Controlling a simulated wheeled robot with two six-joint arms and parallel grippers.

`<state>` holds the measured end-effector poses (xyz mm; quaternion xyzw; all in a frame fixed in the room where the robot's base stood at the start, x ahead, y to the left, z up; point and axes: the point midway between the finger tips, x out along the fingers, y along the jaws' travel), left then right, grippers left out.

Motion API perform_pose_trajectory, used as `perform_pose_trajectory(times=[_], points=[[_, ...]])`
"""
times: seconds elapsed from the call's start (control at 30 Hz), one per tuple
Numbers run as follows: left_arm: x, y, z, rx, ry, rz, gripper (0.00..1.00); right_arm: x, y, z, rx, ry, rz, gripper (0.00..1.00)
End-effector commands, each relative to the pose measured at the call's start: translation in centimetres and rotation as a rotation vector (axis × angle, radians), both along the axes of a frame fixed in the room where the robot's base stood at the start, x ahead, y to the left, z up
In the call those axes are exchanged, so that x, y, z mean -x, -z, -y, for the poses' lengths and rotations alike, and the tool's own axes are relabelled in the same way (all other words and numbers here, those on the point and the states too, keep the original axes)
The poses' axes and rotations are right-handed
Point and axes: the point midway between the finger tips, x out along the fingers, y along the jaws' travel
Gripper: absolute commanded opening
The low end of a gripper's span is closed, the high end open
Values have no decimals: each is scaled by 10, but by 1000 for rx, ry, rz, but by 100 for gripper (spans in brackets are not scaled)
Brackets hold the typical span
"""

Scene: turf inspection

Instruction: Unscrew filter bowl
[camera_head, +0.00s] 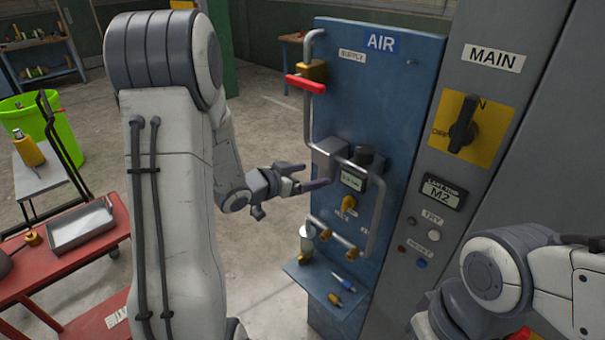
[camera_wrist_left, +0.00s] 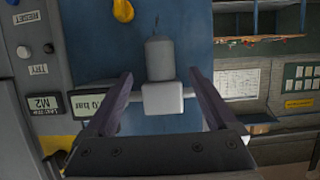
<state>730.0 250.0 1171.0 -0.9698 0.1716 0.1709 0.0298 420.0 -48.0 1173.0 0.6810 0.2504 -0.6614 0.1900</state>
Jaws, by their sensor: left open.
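The blue AIR panel (camera_head: 375,85) carries a grey filter block (camera_head: 328,158) beside a dark regulator with a gauge display (camera_head: 352,180). In the left wrist view, which is upside down, a grey cylindrical filter bowl (camera_wrist_left: 159,60) joins a pale block (camera_wrist_left: 162,98). My left gripper (camera_head: 316,175) is open, its fingers pointing at the panel near the filter block. In the wrist view the two fingers (camera_wrist_left: 160,76) stand either side of the block and bowl, with gaps visible. The head view does not show the bowl clearly behind the fingers. My right gripper is not seen.
A red-handled valve (camera_head: 305,84) and bent pipes stand out from the panel. The grey MAIN cabinet (camera_head: 480,95) adjoins on the right. A red cart (camera_head: 60,265) stands at left; open floor lies between.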

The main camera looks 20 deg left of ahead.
Motion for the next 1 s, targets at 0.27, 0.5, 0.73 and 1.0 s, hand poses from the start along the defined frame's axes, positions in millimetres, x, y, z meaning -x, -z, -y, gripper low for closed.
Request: perform_pose_trajectory(times=[0.27,0.5,0.73,1.0], points=[[-43,16,17,0,3,-3,90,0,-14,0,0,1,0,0],[-62,23,22,-1,-2,-1,90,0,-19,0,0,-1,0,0],[-64,25,23,-2,-2,0,90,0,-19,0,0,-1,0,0],[-64,24,23,-1,-2,-1,18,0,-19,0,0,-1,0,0]])
